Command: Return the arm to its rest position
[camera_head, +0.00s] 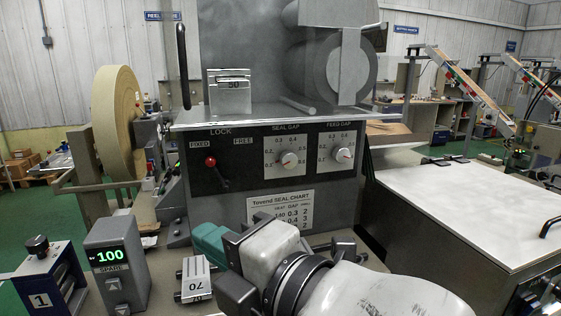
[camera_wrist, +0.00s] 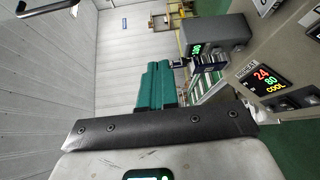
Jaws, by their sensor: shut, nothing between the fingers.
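My gripper (camera_head: 208,240) is in front of the wrapping machine in the head view, low and near the middle. Its teal fingers point left and up, toward the machine's lower front, and my pale arm runs off the bottom edge. In the wrist view the teal fingers of my gripper (camera_wrist: 155,84) lie side by side, shut with nothing between them. Whether the fingertips touch the machine cannot be told.
The machine's control panel (camera_head: 262,160) has a red lock lever (camera_head: 210,161) and two dials. A 70 block (camera_head: 195,279) lies just left of my gripper. A box reading 100 (camera_head: 117,262) stands further left. A white-topped cabinet (camera_head: 465,208) is right. The wrist view shows a 24/80 display (camera_wrist: 268,79).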

